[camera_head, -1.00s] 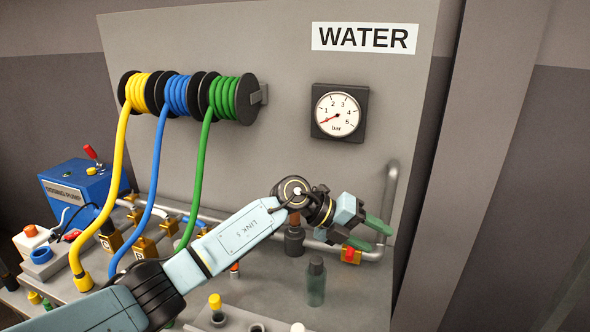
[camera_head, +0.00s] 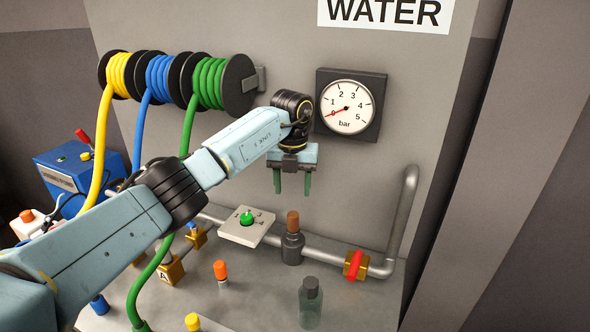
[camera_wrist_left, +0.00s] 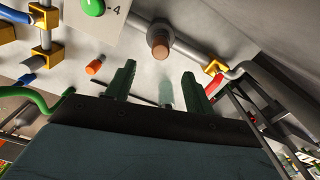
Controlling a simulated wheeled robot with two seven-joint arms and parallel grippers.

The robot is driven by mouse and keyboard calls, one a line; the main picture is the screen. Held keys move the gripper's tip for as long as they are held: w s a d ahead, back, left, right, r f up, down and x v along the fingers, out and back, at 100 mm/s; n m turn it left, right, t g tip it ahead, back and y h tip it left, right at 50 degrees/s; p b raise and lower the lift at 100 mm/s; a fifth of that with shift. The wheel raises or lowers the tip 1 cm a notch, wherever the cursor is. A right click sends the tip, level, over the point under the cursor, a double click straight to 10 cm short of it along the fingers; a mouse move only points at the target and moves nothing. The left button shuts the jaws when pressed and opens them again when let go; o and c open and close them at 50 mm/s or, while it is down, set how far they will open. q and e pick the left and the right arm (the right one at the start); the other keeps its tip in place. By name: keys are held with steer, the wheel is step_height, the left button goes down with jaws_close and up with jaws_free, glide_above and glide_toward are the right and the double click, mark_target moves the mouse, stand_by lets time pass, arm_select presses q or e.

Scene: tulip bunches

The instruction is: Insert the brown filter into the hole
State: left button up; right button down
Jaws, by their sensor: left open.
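The brown filter (camera_head: 293,222) is a short brown cylinder that stands upright in the top of a dark housing (camera_head: 292,248) on the grey pipe. Its upper part sticks out; how deep it sits is hidden. It also shows in the left wrist view (camera_wrist_left: 159,46), ahead of the fingers. My left gripper (camera_head: 292,191) is open and empty, its green fingers pointing down above the filter with a gap between them. Its two fingers also show in the left wrist view (camera_wrist_left: 158,80). My right gripper is not in view.
A white dial plate with a green knob (camera_head: 247,218) is left of the housing. A red-handled brass valve (camera_head: 355,265) is to the right. A dark translucent bottle (camera_head: 311,302) and an orange-capped item (camera_head: 221,271) stand in front. The pressure gauge (camera_head: 348,106) hangs behind.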

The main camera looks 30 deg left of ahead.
mark_target(293, 213)
arm_select(q)
step_height(293, 213, down, 4)
steer(key=shift+r, duration=0.1)
step_height(293, 213, down, 5)
steer(key=shift+r, duration=0.1)
steer(key=shift+f, duration=0.4)
steer(key=c, duration=1.1)
steer(key=shift+o, duration=0.2)
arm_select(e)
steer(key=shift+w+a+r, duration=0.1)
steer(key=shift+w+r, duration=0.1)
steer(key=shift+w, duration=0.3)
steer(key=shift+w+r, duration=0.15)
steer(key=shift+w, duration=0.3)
arm_select(q)
steer(key=shift+r+p, duration=0.35)
steer(key=shift+p, duration=0.15)
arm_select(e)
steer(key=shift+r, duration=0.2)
